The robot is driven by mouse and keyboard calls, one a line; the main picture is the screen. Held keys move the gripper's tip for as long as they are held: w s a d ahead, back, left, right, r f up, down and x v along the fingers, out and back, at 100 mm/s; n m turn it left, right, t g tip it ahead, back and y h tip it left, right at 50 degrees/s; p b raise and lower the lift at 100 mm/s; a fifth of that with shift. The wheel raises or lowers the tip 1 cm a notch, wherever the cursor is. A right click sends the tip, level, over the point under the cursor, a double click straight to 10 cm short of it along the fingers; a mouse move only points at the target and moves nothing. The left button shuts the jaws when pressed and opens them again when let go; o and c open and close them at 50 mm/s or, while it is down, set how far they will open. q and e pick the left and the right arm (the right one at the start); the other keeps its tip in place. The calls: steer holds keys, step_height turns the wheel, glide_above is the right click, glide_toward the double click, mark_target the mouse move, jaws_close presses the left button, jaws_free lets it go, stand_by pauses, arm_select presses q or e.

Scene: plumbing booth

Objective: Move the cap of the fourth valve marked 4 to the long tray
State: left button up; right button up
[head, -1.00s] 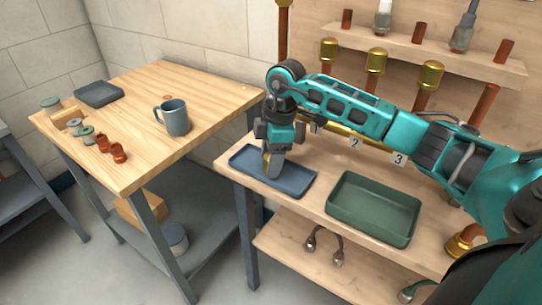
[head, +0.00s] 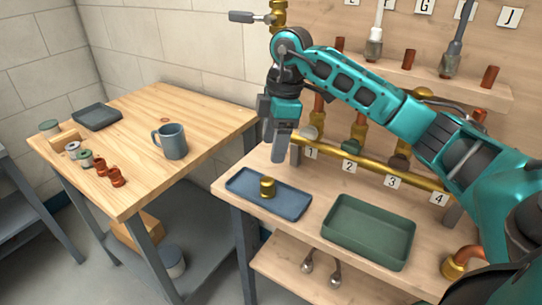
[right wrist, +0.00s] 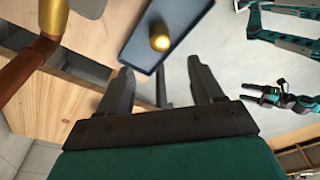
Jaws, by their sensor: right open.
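A brass cap (head: 268,187) stands in the shallow blue long tray (head: 300,209) on the wall bench. The cap (right wrist: 159,38) and the tray (right wrist: 190,15) also show in the right wrist view. My right gripper (head: 277,158) is above the tray, apart from the cap. Its fingers (right wrist: 163,85) are open and empty in the right wrist view. The label 4 (head: 439,199) shows on the right of the brass pipe; my right arm hides much of the valve area there.
A deeper green tray (head: 345,248) stands right of the blue tray. Labels 1, 2 and 3 mark the brass manifold pipe (head: 420,178) behind. On the wooden table (head: 210,105) at the left are a mug (head: 171,141), a small tray and several fittings.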

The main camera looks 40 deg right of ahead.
steer(key=s+a+n+t+y, duration=0.2)
steer(key=s+a+n+y, duration=0.1)
steer(key=a+y, duration=0.8)
steer(key=s+a+n+t+y, duration=0.25)
steer(key=a+y, duration=0.35)
steer(key=a, duration=0.9)
steer(key=d+f+m+t+h, duration=0.8)
steer(key=f+m+t+h, duration=0.35)
steer(key=m, duration=0.25)
steer(key=s+d+f+m+g+h, duration=0.2)
steer(key=s+f+g+h, duration=0.2)
steer(key=s+f, duration=0.6)
step_height(320, 180, down, 4)
steer(key=shift+s+d+r+m+g, duration=0.1)
steer(key=shift+s+d+m+g, duration=0.25)
steer(key=shift+g, duration=0.55)
